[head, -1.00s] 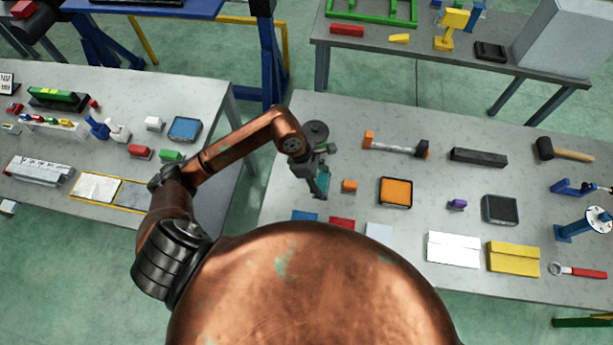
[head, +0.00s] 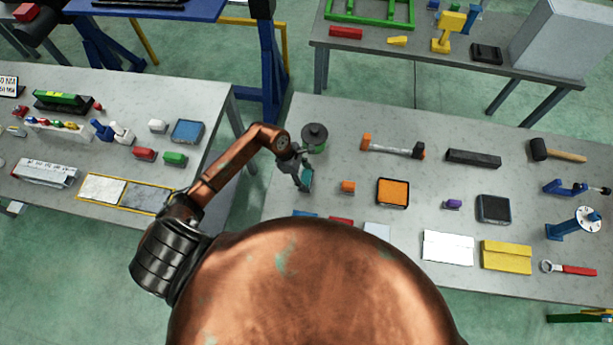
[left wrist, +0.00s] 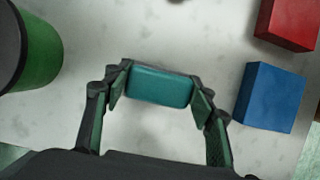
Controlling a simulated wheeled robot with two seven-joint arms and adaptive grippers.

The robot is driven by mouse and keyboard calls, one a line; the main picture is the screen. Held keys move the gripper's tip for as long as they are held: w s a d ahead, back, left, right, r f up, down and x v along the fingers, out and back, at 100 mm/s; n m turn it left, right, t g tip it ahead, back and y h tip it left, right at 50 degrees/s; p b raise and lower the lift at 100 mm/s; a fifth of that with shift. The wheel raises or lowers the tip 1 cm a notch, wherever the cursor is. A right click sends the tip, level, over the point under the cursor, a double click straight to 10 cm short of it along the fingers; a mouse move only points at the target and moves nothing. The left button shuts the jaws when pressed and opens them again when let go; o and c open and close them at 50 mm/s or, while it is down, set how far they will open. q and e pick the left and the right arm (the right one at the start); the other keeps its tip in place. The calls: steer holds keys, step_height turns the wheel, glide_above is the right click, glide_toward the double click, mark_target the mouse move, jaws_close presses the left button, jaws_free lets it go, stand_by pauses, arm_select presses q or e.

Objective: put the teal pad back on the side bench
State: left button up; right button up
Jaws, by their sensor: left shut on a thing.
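The teal pad (head: 308,178) is held in my left gripper (head: 303,180), over the left part of the bench in front of me (head: 425,120). In the left wrist view the pad (left wrist: 158,86) sits between the two fingers of the left gripper (left wrist: 160,92), with pale bench surface around it. The gap between pad and bench cannot be told exactly. A side bench (head: 205,90) stands to the left, with several objects on it. My right gripper is not in view.
A round dark-topped green object (head: 314,135) stands just behind the gripper. Blue (left wrist: 270,97) and red (left wrist: 288,22) blocks lie right of the pad in the wrist view. A floor gap (head: 243,190) separates the benches.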

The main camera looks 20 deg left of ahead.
arm_select(q)
steer(key=shift+f, duration=0.1)
steer(key=o, duration=1.2)
steer(key=b+v, duration=0.3)
steer(key=v, duration=0.9)
